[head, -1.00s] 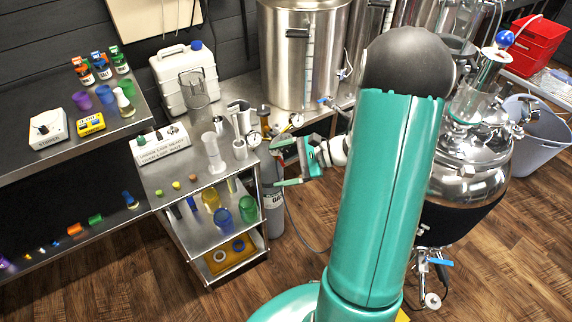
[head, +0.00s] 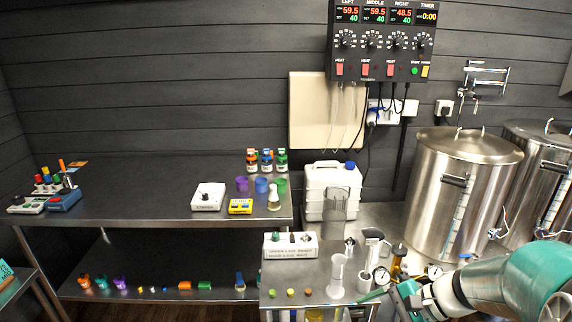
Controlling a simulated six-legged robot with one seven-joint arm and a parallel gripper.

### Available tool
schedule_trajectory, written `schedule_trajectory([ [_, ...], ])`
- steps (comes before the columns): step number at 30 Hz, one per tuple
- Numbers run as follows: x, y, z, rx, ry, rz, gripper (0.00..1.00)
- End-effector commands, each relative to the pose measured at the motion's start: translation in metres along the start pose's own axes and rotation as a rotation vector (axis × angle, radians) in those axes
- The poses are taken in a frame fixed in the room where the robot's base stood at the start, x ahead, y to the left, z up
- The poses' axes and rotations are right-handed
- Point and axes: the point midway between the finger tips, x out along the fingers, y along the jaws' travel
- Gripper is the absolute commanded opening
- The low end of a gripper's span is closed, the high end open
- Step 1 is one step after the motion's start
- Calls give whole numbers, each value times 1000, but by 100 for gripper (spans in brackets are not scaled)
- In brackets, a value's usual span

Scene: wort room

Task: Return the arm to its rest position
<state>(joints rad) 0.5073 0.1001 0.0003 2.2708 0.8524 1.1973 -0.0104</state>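My gripper (head: 372,306) is at the lower edge of the head view, right of centre, at the end of my green and white arm. One green finger points left, just in front of the steel cart top. The fingers look spread with nothing held between them, though the lower part is cut off by the picture edge. My arm comes in from the lower right, low in the view and bent.
The steel cart (head: 283,279) below holds a white graduated cylinder (head: 337,276) and a white switch box (head: 290,246), close left of my gripper. A steel kettle (head: 462,190) stands behind my arm. A long steel bench (head: 150,212) carries bottles and cups.

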Motion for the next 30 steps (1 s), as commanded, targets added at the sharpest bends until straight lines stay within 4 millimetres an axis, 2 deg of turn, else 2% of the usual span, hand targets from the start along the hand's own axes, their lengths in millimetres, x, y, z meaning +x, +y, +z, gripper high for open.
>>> schedule_trajectory([
  [1, -1, -2, 17, -79, 31, 55, 85],
  [6, -9, 2, 58, -320, 141, 223, 85],
  [15, -36, 8, 112, -757, 379, 450, 85],
  [22, -61, 7, 141, -1046, 569, 548, 85],
  [30, -71, 6, 148, -1138, 638, 576, 85],
])
